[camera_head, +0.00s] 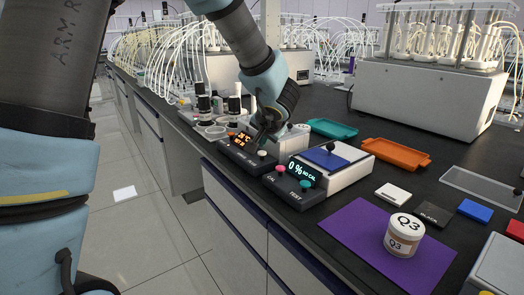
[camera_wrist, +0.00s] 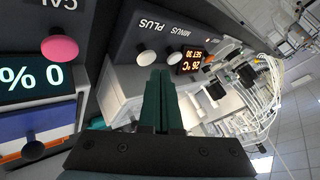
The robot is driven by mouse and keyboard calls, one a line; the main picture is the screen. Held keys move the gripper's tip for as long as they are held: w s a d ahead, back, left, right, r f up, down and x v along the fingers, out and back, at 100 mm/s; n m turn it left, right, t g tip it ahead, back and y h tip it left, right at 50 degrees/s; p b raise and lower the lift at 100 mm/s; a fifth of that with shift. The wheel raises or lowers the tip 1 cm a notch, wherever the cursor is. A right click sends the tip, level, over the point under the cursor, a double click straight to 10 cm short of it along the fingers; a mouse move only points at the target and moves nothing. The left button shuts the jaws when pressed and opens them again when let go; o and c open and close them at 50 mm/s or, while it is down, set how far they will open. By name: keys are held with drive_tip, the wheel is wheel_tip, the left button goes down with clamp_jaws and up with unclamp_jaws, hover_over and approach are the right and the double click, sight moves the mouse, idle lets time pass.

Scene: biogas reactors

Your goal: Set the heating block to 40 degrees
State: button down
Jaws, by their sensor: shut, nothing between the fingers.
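The heating block's dark control panel (camera_head: 246,154) has a small orange display (camera_head: 240,138) reading 26 °C. In the wrist view the display (camera_wrist: 193,60) appears upside down and reads 26 °C with what looks like SET 30. Two pale round buttons sit by the PLUS and MINUS labels: one by PLUS (camera_wrist: 145,52) and one by MINUS (camera_wrist: 174,58). My gripper (camera_wrist: 160,72) is shut and empty, its dark green fingers pointing toward the panel near these buttons. In the head view my gripper (camera_head: 264,135) is over the panel; contact cannot be told.
A neighbouring device (camera_head: 318,180) shows 0 % NO CAL, with a pink CAL button (camera_wrist: 60,48) and a teal TEST button. Black-capped bottles (camera_head: 204,104) stand left of the panel. Teal (camera_head: 333,129) and orange (camera_head: 398,153) trays lie behind. A Q3 jar (camera_head: 403,238) stands on a purple mat (camera_head: 350,225).

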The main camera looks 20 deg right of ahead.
sight(262, 154)
drive_tip(key=shift+r, duration=0.1)
drive_tip(key=shift+r+p, duration=1.15)
drive_tip(key=shift+r, duration=1.3)
idle(1.0)
